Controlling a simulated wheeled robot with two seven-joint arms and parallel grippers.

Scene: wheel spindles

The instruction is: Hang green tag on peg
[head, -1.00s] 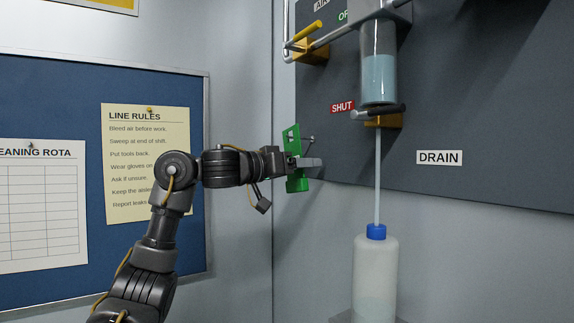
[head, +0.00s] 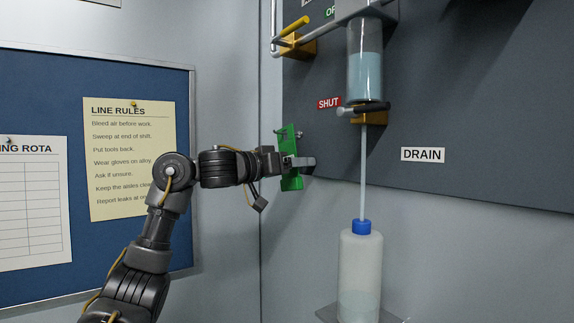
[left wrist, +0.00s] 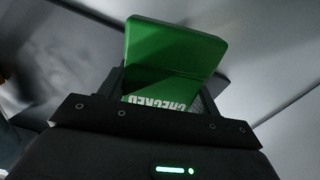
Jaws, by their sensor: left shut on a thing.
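The green tag (head: 291,181) is held in my left gripper (head: 305,163), which is shut on it. The tag stands roughly upright, slightly tilted, at the left edge of the grey panel. A small metal peg end (head: 299,134) shows at the tag's upper right edge. I cannot tell whether the peg passes through the tag or lies behind it. In the left wrist view the green tag (left wrist: 172,50) rises from between the jaws with white lettering "CHECKED" upside down on it. The fingertips there are mostly hidden. My right gripper is out of view.
The grey panel (head: 460,100) carries a yellow-handled valve (head: 298,40), a clear cylinder of bluish liquid (head: 366,75) and a lower dark-handled valve (head: 365,109). A thin tube runs down into a white bottle (head: 360,270). A blue noticeboard (head: 40,95) is left. Free space lies below the tag.

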